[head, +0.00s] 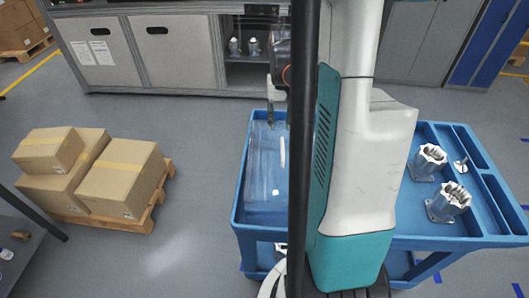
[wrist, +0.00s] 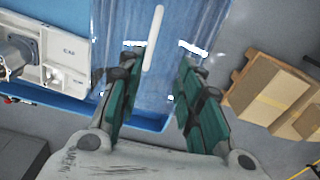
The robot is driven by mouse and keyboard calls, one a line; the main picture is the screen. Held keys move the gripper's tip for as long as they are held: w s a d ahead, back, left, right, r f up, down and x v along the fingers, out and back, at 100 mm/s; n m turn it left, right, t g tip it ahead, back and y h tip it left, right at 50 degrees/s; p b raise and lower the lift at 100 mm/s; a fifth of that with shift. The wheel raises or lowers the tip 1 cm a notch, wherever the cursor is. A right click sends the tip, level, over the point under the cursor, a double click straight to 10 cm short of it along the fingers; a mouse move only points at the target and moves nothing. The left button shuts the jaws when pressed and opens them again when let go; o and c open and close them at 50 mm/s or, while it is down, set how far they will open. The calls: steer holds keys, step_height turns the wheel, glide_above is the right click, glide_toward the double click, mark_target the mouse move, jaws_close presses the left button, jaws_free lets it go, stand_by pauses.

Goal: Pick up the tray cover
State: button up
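The tray cover (head: 265,175) is a clear, bluish sheet or lid with a pale bar-shaped streak, lying over the left part of the blue cart top. It also shows in the wrist view (wrist: 170,85), between and beyond my fingers. In the head view my gripper (head: 271,118) is over the cover's far end, partly hidden by a dark post. I cannot tell whether the fingers touch the cover. My arm and the post hide the cover's right side.
The blue cart (head: 420,238) holds two metal housings (head: 428,161) (head: 449,203) and a small part (head: 461,166) at right. A white labelled fixture (wrist: 70,45) lies beside the cover. Cartons (head: 120,180) sit on a pallet at left. Grey cabinets (head: 150,50) stand behind; floor between is clear.

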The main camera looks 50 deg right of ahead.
mark_target(283, 146)
steer(key=f+b, duration=0.1)
steer(key=f, duration=0.3)
steer(key=d+f, duration=0.1)
steer(key=f, duration=0.4)
steer(key=f+b, duration=0.1)
steer(key=f, duration=0.4)
steer(key=shift+s+d+f+b, duration=0.15)
steer(key=shift+s+d+b, duration=0.05)
steer(key=shift+s+b, duration=0.15)
jaws_close()
